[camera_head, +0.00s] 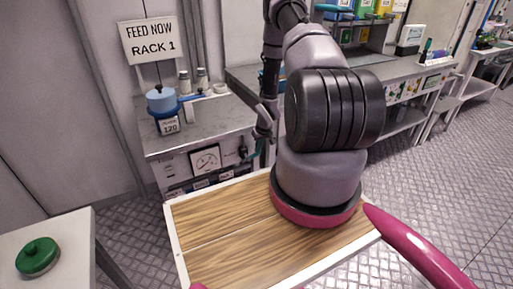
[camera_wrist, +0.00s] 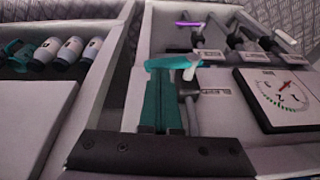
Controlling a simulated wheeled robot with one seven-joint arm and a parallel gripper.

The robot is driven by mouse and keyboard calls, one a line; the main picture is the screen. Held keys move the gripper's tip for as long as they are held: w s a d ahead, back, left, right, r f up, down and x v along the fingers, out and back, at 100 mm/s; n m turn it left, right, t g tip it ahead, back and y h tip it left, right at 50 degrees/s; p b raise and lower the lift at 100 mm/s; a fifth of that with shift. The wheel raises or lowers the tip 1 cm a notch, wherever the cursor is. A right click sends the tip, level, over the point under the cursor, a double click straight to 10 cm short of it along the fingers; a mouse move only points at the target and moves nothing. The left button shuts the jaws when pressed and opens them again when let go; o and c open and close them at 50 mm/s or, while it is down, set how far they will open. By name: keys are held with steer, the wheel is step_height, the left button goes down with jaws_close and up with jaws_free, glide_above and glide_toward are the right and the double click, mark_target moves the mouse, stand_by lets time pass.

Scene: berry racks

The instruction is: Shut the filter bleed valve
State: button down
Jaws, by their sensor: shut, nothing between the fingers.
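In the wrist view my gripper (camera_wrist: 161,100) has its teal fingers together, with nothing between them. A teal lever (camera_wrist: 178,64) lies crosswise at the fingertips, above a grey valve stem; whether they touch I cannot tell. A small label plate (camera_wrist: 212,92) sits beside that stem, its text too small to read. Further along the panel are a valve with a purple lever (camera_wrist: 190,24) and several dark-handled valves. Which one is the filter bleed valve I cannot read. In the head view my gripper (camera_head: 258,148) is at the panel's right side, partly hidden by my arm.
A round gauge (camera_wrist: 282,92) is right of the teal lever; it also shows in the head view (camera_head: 206,161). A blue-lidded pot (camera_head: 161,100) and small jars stand on the counter above. A wooden-topped surface (camera_head: 225,235) is in front.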

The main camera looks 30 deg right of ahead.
steer(key=shift+d+f, duration=0.45)
stand_by(0.6)
